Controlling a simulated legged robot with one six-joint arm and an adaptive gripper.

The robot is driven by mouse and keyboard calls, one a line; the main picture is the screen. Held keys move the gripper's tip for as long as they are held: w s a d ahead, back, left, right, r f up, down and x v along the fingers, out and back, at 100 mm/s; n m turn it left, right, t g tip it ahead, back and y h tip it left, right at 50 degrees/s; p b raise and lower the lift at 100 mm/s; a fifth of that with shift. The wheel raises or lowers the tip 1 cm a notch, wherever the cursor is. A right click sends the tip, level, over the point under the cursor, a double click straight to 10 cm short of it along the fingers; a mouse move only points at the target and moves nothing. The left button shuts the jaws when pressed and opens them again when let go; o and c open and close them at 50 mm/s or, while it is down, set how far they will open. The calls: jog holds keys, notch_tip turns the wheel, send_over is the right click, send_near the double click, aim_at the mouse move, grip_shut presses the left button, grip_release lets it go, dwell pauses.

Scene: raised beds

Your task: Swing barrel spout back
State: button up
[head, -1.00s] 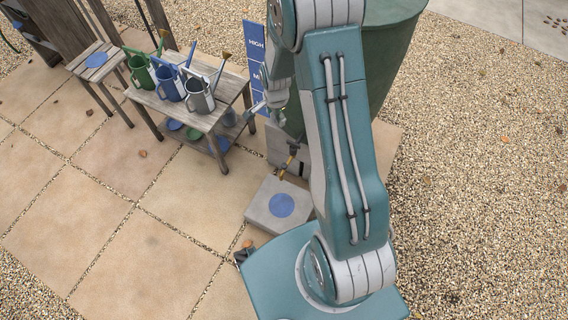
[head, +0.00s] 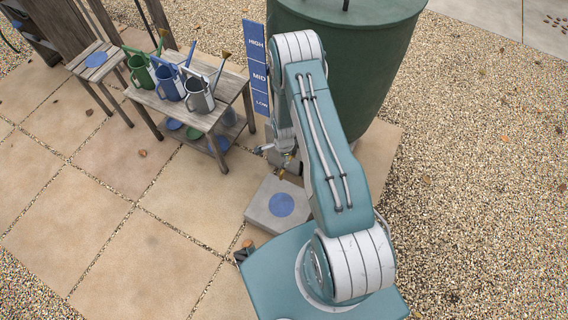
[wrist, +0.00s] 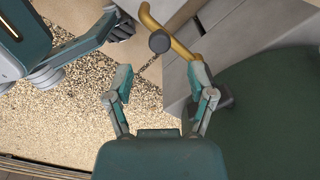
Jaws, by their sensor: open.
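The barrel (head: 385,75) is large and dark green, standing behind my arm; its curved side (wrist: 270,130) fills the right of the wrist view. The brass-yellow spout (wrist: 187,47) is a bent pipe near the top centre of the wrist view, with a dark round knob (wrist: 159,41) beside it. In the head view only a small bit of the spout (head: 282,174) shows below my gripper. My gripper (wrist: 160,80) is open and empty, its two fingers apart. The spout lies beyond the fingertips, nearer the right finger; I see no clear contact.
A grey block with a blue disc (head: 281,205) sits below the spout. A blue HIGH/MID/LOW board (head: 257,72) stands left of the barrel. A wooden table (head: 207,121) holds several watering cans at left. Paving left of the block is clear.

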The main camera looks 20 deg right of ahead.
notch_tip(320, 180, down, 5)
jog(key=shift+f, duration=0.1)
dwell(0.3)
grip_shut()
